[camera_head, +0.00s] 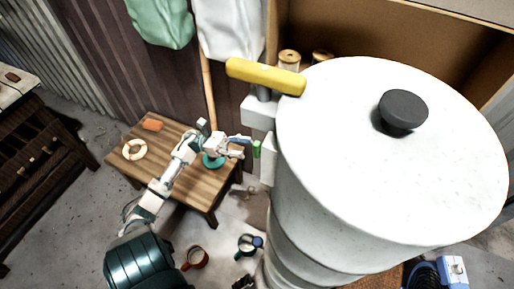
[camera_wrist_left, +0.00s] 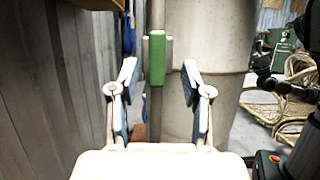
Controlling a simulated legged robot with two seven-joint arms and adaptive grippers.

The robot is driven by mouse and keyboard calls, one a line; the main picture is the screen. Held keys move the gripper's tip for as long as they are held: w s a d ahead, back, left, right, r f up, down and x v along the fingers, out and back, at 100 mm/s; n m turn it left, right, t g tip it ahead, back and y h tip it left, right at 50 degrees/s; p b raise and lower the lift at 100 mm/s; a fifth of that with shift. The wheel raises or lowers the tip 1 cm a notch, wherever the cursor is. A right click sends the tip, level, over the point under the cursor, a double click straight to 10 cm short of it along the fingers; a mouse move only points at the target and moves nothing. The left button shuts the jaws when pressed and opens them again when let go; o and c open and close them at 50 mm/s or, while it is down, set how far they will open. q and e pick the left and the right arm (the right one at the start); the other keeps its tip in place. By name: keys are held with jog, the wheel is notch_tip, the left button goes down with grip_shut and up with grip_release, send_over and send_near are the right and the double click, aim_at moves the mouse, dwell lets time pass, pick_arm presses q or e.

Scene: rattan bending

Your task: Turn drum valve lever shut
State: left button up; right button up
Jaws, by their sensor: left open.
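The large white drum (camera_head: 380,150) stands at the right in the head view, with a black knob (camera_head: 402,110) on its lid. A yellow handle (camera_head: 265,76) sits on a fitting at its upper left side. A small green lever piece (camera_head: 256,148) sticks out lower down beside the drum; it also shows upright in the left wrist view (camera_wrist_left: 156,58). My left gripper (camera_head: 243,147) is open, its fingertips just short of the green piece. In the left wrist view the green piece appears between the two spread fingers (camera_wrist_left: 158,82), with no contact visible. My right gripper is not in view.
A wooden table (camera_head: 170,175) below my left arm holds a cream ring (camera_head: 134,149), an orange block (camera_head: 153,124) and a teal round item (camera_head: 213,160). Mugs (camera_head: 195,257) stand on the floor.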

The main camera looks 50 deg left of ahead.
aim_at(257, 149)
pick_arm(q)
jog(key=x, duration=0.5)
jog(key=shift+w+d+r, duration=0.1)
jog(key=shift+w+d, duration=0.1)
jog(key=shift+w, duration=0.05)
grip_shut()
